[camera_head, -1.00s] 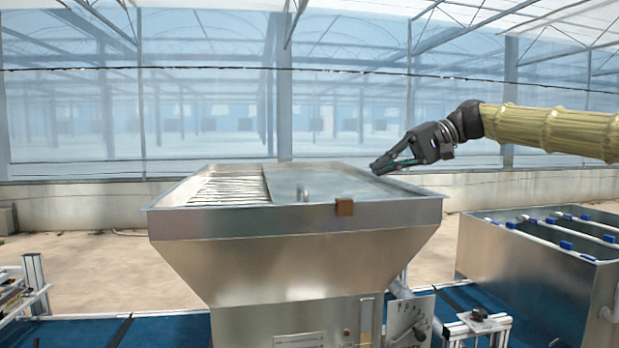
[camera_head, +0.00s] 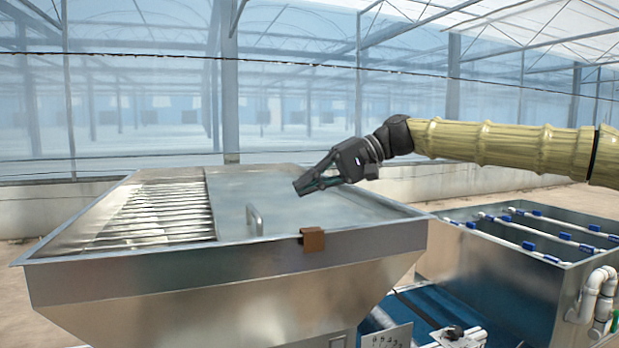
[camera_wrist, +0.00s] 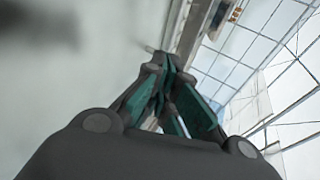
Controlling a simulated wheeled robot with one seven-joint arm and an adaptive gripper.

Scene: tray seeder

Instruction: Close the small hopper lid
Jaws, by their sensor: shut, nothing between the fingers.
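The metal hopper (camera_head: 210,262) stands in the left and middle of the head view. Its lid (camera_head: 285,188), a flat grey metal panel with a small upright handle (camera_head: 254,220), lies over the right part of the top and looks flat. The left part shows an uncovered slatted grate (camera_head: 160,210). My gripper (camera_head: 302,187) is shut and empty over the lid, right of the handle; I cannot tell whether it touches the panel. In the wrist view my gripper (camera_wrist: 166,84) has its fingers together, with a pale grey surface at left.
A brown block (camera_head: 312,239) sits on the hopper's front rim. A metal tank (camera_head: 520,270) with white pipes and blue fittings stands at the right. A blue belt (camera_head: 425,312) runs below, between hopper and tank.

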